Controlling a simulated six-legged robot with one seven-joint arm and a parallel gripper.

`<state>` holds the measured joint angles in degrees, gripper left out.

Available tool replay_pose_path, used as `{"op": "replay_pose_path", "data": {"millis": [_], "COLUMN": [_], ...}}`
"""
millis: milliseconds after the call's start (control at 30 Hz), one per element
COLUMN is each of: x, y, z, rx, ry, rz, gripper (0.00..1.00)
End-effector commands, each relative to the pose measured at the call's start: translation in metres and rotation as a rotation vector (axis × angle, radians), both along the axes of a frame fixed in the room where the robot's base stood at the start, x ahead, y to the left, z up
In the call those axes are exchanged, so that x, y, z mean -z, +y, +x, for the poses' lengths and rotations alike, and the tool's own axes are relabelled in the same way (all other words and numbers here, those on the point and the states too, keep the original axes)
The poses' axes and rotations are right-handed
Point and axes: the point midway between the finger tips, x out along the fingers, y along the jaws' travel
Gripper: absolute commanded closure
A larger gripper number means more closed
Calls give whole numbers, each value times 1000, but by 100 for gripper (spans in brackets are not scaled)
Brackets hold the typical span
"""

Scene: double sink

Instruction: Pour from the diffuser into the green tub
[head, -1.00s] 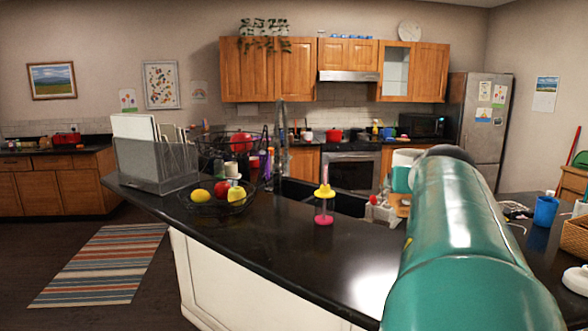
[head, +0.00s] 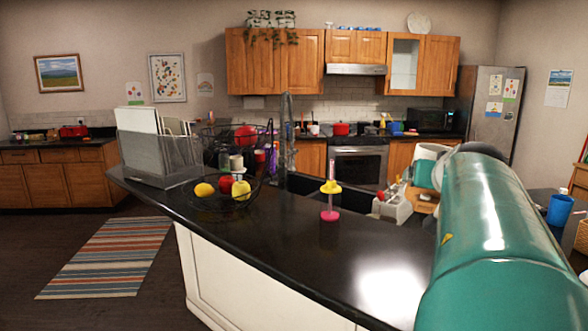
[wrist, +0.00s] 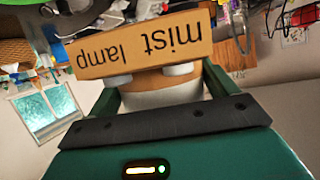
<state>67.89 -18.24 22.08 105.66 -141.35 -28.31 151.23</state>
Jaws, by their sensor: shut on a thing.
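My gripper (wrist: 148,77) is shut on the diffuser (wrist: 142,46), a tan thing with a "mist lamp" label. The wrist picture is upside down, and the label reads inverted in it with a slight tilt. In the head view a tan part by my wrist (head: 422,201) looks like the diffuser, held above the counter near the sink; my teal arm hides most of the gripper. A bright green thing (wrist: 18,6) is cut off at the wrist view's upper left corner; it may be the green tub, but I cannot tell. I make out no green tub in the head view.
The dark counter (head: 270,230) is clear in front. A pink-and-yellow stacked stand (head: 330,198), a wire fruit basket (head: 215,205) and a file rack (head: 160,155) stand on it. A white caddy (head: 393,208) is close to my wrist.

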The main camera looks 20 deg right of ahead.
Motion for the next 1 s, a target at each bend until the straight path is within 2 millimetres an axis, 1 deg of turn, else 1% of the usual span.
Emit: {"op": "replay_pose_path", "data": {"millis": [1000], "x": [26], "y": [-32], "z": [-17], "rx": [1], "ry": [-122], "rz": [185], "gripper": [52]}}
